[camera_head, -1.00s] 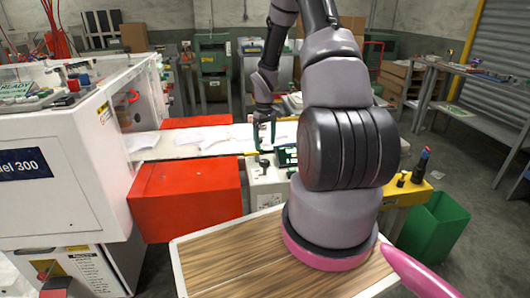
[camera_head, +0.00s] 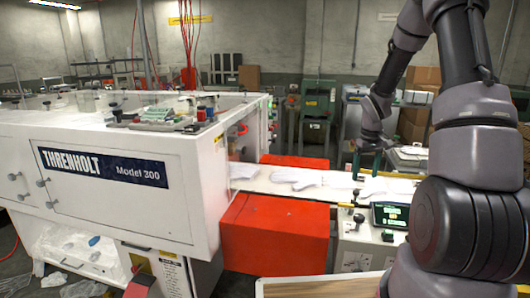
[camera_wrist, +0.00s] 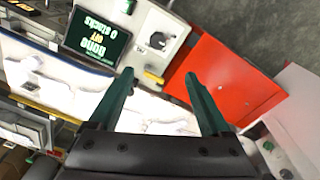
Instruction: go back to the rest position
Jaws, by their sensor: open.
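My gripper (camera_head: 367,165) is at the end of my bent arm, over the right part of the white conveyor table (camera_head: 262,186) in the head view. In the wrist view my gripper (camera_wrist: 160,95) shows two green fingers spread wide apart with nothing between them. Below the fingers lie white film gloves (camera_wrist: 150,112) on the light surface. In the head view, several flat white gloves (camera_head: 293,178) lie along the table. No glove is seen in the gripper.
A large white Threnholt Model 300 machine (camera_head: 105,205) fills the left. A red box-like guard (camera_head: 275,235) sits in front of the table. A small screen (camera_head: 390,215) stands near my arm; it also shows in the wrist view (camera_wrist: 97,38). Shelves and boxes (camera_head: 415,110) stand behind.

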